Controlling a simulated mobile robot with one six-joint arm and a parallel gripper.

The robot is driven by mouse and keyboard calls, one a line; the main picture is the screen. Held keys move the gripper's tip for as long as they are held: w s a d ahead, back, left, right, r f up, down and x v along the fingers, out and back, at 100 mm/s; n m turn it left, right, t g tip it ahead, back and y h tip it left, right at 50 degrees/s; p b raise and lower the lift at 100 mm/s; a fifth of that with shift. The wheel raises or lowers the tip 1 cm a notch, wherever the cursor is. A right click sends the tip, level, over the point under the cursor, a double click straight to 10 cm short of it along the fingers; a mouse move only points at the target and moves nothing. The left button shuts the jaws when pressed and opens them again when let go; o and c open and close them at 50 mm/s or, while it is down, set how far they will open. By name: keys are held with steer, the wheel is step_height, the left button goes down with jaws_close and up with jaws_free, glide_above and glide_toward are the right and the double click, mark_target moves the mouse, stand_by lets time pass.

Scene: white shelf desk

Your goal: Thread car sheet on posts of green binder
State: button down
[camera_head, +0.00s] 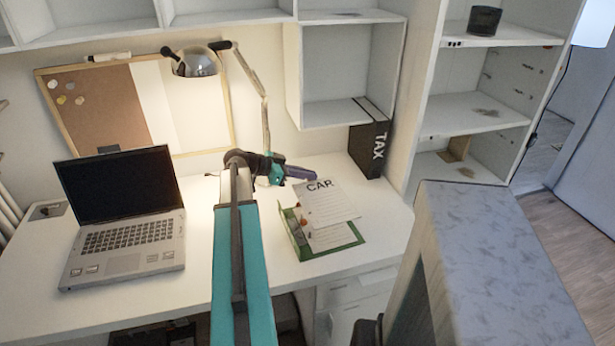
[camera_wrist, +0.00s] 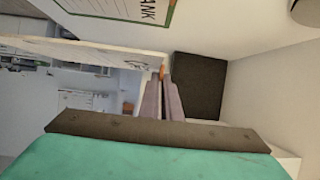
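The car sheet (camera_head: 330,208), white with "CAR" printed at its top, is in the head view above the back part of the green binder (camera_head: 347,245). My gripper (camera_head: 314,177) is at the sheet's top edge. In the wrist view its purple fingers (camera_wrist: 161,95) are close together on the end of the sheet (camera_wrist: 100,52), which shows nearly edge-on. The binder lies open on the desk, and in the wrist view its green edge surrounds a page (camera_wrist: 125,8) whose heading partly reads "ANK". I cannot make out the posts or whether the sheet touches them.
A laptop (camera_head: 125,215) stands open on the white desk (camera_head: 195,280) at left. A black TAX binder (camera_head: 368,150) stands upright behind at right, under a shelf box. A lamp (camera_head: 195,62) and a pin board (camera_head: 100,105) are at the back. Bare desk lies around the green binder.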

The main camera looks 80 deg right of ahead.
steer(key=shift+f, duration=0.2)
steer(key=shift+f+b, duration=2.85)
steer(key=shift+b, duration=0.15)
steer(key=shift+f+b, duration=0.45)
steer(key=shift+b, duration=0.7)
stand_by(1.1)
steer(key=shift+f+b, duration=0.65)
steer(key=shift+f, duration=0.1)
stand_by(1.8)
